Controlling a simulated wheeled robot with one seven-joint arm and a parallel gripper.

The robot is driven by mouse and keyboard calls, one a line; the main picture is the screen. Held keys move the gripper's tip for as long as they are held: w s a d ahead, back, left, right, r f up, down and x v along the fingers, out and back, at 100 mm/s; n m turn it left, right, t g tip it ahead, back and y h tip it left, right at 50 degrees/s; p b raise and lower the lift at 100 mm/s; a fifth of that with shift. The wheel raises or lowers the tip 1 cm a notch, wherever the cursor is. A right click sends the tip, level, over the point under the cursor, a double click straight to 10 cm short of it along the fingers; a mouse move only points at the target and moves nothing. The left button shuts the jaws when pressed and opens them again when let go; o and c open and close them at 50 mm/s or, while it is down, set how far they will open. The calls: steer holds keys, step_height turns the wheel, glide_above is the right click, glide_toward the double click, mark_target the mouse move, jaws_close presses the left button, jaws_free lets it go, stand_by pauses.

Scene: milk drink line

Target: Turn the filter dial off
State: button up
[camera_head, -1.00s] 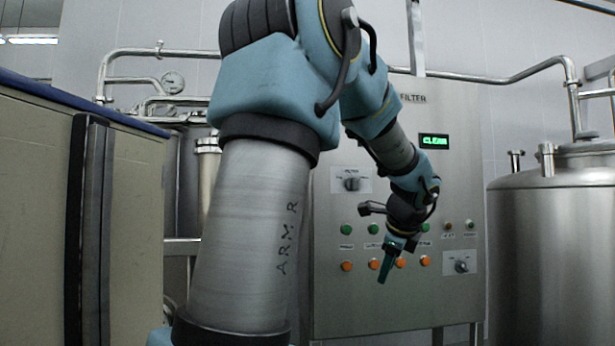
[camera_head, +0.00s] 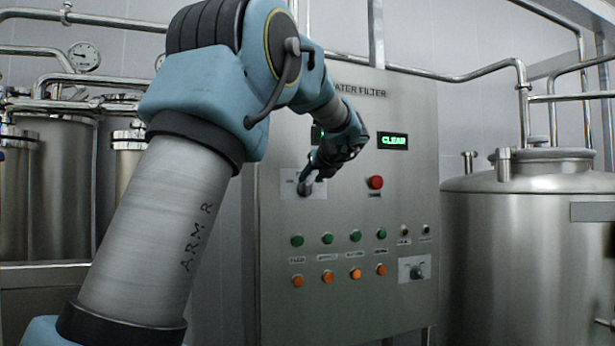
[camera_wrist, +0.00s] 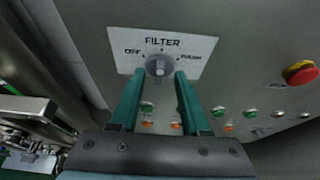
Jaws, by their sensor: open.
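The filter dial (camera_wrist: 159,66) is a grey knob on a white plate (camera_wrist: 195,45) marked FILTER, with OFF at the left and another label at the right. In the wrist view the knob's grip seems to point roughly straight up and down. My gripper (camera_wrist: 154,84) has its two green fingers open, one on each side of the knob's lower part. I cannot tell whether they touch it. In the head view the dial (camera_head: 305,188) sits at the panel's upper left, with my gripper (camera_head: 308,176) right at it, partly covering the plate.
A red emergency button (camera_head: 376,182) sticks out right of the dial. Rows of green and orange buttons (camera_head: 327,276) lie below, with a second dial (camera_head: 416,272) at lower right. A green display (camera_head: 393,141) reads CLEAR. A steel tank (camera_head: 545,240) stands at the right.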

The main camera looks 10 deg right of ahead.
mark_target(306, 189)
steer(key=shift+p+x, duration=0.35)
steer(key=shift+x, duration=1.1)
jaws_close()
